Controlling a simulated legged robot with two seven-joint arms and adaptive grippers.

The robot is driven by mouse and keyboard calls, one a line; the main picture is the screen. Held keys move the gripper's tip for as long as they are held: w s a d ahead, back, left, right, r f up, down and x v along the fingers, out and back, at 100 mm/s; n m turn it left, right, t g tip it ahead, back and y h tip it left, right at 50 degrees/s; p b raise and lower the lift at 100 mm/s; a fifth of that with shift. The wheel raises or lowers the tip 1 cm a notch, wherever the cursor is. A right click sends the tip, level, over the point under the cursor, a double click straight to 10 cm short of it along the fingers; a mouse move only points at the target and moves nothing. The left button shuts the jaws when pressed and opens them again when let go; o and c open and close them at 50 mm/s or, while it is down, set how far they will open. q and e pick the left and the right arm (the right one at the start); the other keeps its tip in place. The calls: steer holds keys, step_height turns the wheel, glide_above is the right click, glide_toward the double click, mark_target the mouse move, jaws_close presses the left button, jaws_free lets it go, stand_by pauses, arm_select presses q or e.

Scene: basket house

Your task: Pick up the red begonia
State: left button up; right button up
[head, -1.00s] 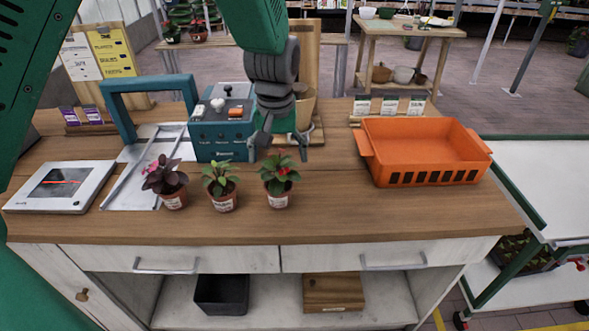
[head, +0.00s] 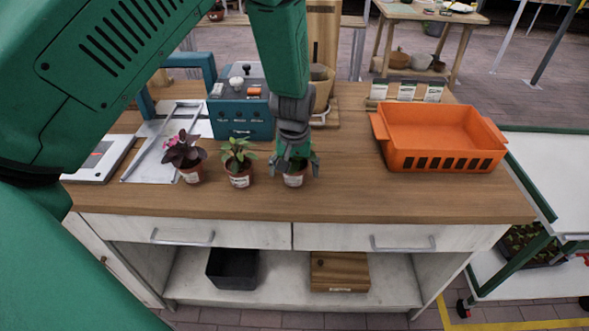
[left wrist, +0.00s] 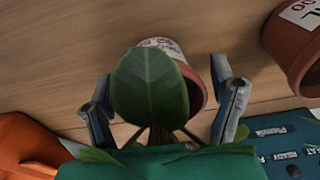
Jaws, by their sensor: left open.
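The red begonia's terracotta pot (head: 295,181) stands upright on the wooden bench at the right end of a row of potted plants. My left gripper (head: 296,164) is right over it, pointing down, and hides most of its leaves and its red flower. In the left wrist view, my left gripper (left wrist: 162,80) is open. Its fingers are on either side of a large green leaf (left wrist: 150,88) and the pot (left wrist: 196,86), which is partly hidden behind the leaf. I cannot tell if the fingers touch it. My right gripper is not in view.
A middle potted plant (head: 239,164) and a dark-leaved pink-flowered plant (head: 186,158) stand close on the left. A teal control box (head: 241,108) is behind. An orange crate (head: 440,138) stands on the right. The bench front between begonia and crate is clear.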

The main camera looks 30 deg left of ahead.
arm_select(q)
steer(key=shift+w+f, duration=0.15)
steer(key=shift+f, duration=0.2)
steer(key=shift+r, duration=0.1)
steer(key=shift+c, duration=1.3)
steer(key=c, duration=1.1)
steer(key=shift+c, duration=0.2)
